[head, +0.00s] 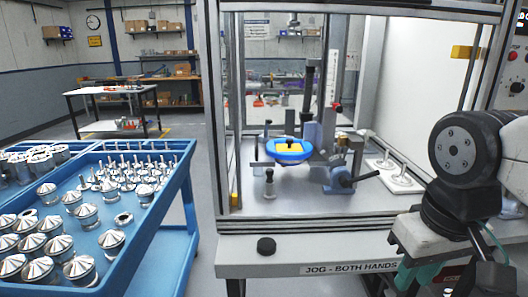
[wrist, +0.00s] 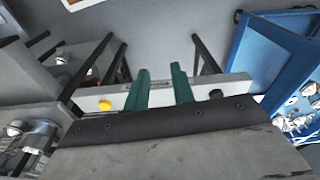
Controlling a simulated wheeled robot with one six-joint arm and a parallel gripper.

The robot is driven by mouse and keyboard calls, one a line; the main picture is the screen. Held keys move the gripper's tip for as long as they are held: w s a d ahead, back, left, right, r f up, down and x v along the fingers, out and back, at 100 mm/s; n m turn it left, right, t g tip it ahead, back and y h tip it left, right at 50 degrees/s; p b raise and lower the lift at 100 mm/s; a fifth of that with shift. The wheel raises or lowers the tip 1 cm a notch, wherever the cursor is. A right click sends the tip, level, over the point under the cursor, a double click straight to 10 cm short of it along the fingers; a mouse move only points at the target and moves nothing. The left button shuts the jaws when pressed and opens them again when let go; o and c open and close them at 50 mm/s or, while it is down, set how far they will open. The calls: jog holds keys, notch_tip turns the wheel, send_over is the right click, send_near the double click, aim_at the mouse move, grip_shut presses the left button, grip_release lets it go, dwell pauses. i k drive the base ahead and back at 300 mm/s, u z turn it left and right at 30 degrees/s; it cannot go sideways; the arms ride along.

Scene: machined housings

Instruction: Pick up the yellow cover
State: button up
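A small yellow piece (head: 290,149), which looks like the yellow cover, sits in a round blue holder (head: 283,157) inside the machine enclosure. A dark part stands on or just behind it and hides some of it. My gripper is outside the enclosure at the lower right of the head view, well apart from the yellow piece. Its green fingers show in the wrist view (wrist: 162,85), pointing away from the camera. They stand apart with nothing between them, so it is open and empty. The yellow piece is not visible in the wrist view.
The enclosure's front is open between a left post (head: 212,120) and the right side. A front panel (head: 330,267) labelled for jogging runs below, with a black button (head: 266,246). A blue cart (head: 150,262) with several metal parts stands left. White posts (head: 398,180) stand right inside.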

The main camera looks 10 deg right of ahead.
aim_at(289, 146)
jog(key=z, duration=0.05)
jog(key=k, duration=0.65)
jog(key=z, duration=0.25)
jog(key=i, duration=1.5)
jog(key=u, duration=0.45)
